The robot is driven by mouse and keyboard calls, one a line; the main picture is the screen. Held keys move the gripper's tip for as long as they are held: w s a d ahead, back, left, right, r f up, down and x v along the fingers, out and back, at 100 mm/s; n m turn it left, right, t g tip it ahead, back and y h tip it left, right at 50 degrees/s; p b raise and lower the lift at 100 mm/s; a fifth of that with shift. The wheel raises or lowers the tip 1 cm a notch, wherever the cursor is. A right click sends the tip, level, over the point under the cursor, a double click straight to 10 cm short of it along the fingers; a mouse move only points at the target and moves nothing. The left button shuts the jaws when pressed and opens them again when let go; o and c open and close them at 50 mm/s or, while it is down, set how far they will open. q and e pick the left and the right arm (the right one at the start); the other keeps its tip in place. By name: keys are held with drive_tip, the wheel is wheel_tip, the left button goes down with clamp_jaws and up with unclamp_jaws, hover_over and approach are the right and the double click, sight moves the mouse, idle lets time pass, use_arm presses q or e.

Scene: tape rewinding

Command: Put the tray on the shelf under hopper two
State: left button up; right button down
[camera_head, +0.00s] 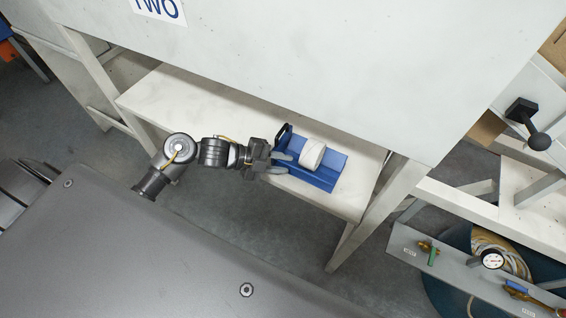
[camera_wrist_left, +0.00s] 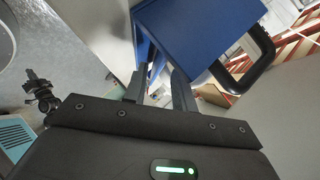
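The blue tray (camera_head: 322,181) lies on the white shelf (camera_head: 210,107) under the hopper (camera_head: 300,60), whose sign (camera_head: 158,8) reads TWO. A white roll (camera_head: 312,154) sits in the tray, and a black handle (camera_head: 283,133) stands at its left end. My left gripper (camera_head: 281,164) is at the tray's left end with its fingers apart. In the left wrist view, the tray (camera_wrist_left: 195,35) and handle (camera_wrist_left: 257,55) are just beyond the parted fingers (camera_wrist_left: 158,92). Whether the fingers touch the tray is unclear. My right gripper is in neither view.
The hopper's front panel hangs above the shelf's back. A shelf leg (camera_head: 375,218) stands right of the tray. The shelf's left part is bare.

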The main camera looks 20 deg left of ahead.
use_arm(q)
drive_tip(key=v, duration=1.1)
drive_tip(key=shift+b, duration=0.35)
drive_tip(key=shift+s, duration=0.1)
